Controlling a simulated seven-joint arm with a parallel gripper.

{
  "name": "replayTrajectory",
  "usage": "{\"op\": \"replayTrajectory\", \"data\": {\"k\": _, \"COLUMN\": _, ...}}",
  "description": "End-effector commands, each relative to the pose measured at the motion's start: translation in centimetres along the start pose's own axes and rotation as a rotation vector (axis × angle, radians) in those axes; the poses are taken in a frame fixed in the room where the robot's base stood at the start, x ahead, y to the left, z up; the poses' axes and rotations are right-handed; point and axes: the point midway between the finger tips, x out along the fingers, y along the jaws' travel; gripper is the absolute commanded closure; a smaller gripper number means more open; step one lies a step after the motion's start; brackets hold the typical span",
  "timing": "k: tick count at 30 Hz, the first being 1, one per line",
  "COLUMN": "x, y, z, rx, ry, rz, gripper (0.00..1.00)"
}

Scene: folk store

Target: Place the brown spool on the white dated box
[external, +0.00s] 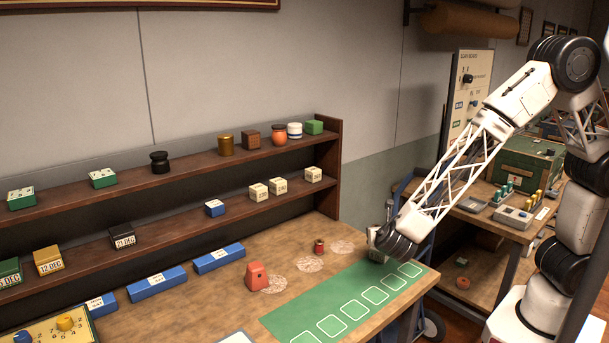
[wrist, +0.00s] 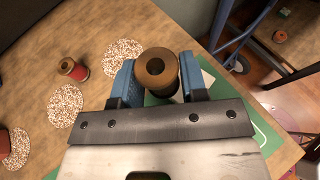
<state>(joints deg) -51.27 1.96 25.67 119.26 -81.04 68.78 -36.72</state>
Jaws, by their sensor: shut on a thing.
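The brown spool (wrist: 158,84) is between the blue fingers of my gripper (wrist: 157,76) in the wrist view, its round end with a dark hole facing the camera. My gripper is shut on it. In the external view my gripper (external: 377,243) is low over the far right part of the table, near the green mat; the spool is hidden there. Several small cream-white boxes with dark print stand on the lower shelf, among them one at the left (external: 258,192), one in the middle (external: 277,186) and one at the right (external: 313,175). Their dates are too small to read.
A red-wound spool (external: 319,247) stands on the table near speckled discs (external: 308,264). A red block-like item (external: 257,276) stands further left. Blue boxes (external: 219,259) line the table's back. The upper shelf (external: 190,164) overhangs the lower one. The green mat (external: 345,299) is largely clear.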

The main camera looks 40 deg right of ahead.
Motion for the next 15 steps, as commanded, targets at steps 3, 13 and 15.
{"op": "replayTrajectory", "data": {"k": 3, "x": -0.1, "y": -1.4, "z": 1.5, "rx": 0.015, "ry": -0.001, "rz": 0.003, "gripper": 0.82}}
{"op": "replayTrajectory", "data": {"k": 13, "x": 0.1, "y": -2.7, "z": 2.0, "rx": 0.016, "ry": -0.001, "rz": 0.000, "gripper": 0.82}}
{"op": "replayTrajectory", "data": {"k": 15, "x": 0.1, "y": -2.6, "z": 2.0, "rx": 0.017, "ry": -0.001, "rz": 0.001, "gripper": 0.82}}
